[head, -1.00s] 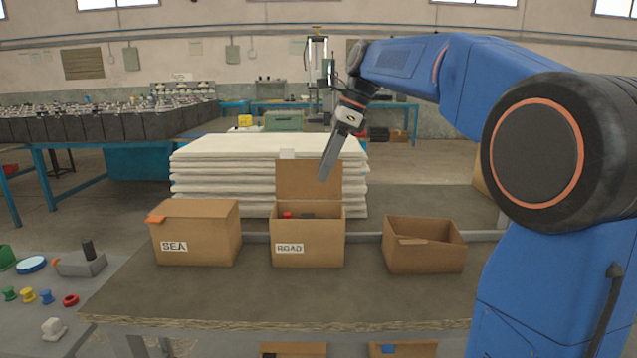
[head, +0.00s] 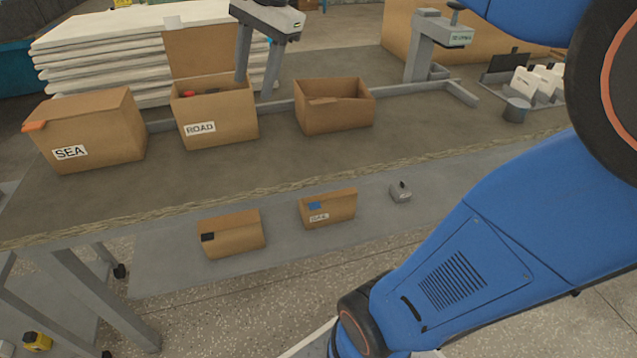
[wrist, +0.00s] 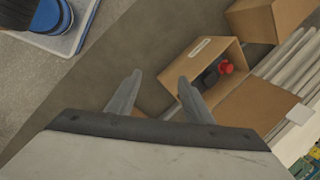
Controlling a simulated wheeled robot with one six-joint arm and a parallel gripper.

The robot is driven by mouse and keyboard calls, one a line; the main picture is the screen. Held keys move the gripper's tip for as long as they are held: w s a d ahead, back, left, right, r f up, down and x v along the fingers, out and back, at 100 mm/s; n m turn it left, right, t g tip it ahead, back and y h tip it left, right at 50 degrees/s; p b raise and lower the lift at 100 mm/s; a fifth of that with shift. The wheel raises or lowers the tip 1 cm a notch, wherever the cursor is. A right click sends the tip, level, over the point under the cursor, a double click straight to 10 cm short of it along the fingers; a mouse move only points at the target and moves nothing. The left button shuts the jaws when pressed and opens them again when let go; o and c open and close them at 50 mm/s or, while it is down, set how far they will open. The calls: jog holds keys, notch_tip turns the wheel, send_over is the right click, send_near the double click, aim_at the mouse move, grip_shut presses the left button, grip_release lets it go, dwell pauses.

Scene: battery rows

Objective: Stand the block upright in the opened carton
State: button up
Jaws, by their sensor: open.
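In the wrist view the carton (wrist: 207,48) holds a dark block-like thing (wrist: 210,77) and a red knobbed piece (wrist: 226,67), lying low inside; whether this is the task's block I cannot tell. My gripper (head: 257,82) points down above the carton's right side, fingers spread. In the wrist view my gripper (wrist: 159,78) has nothing between its fingers, and the carton lies beyond the right finger.
A shut SEA carton (head: 85,135) stands left and another carton (head: 335,112) right. White stacked sheets (head: 100,50) lie behind. Two small cartons (head: 232,237) (head: 328,208) and a small grey weight (head: 400,192) are on the lower shelf. The bench front is clear.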

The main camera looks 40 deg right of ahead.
jog(key=s+d+f+n+t+h, duration=0.2)
jog(key=s+f+n, duration=1.1)
jog(key=s+f, duration=0.5)
jog(key=shift+s+d+f, duration=0.25)
jog(key=shift+d+f, duration=0.05)
jog(key=shift+f, duration=0.5)
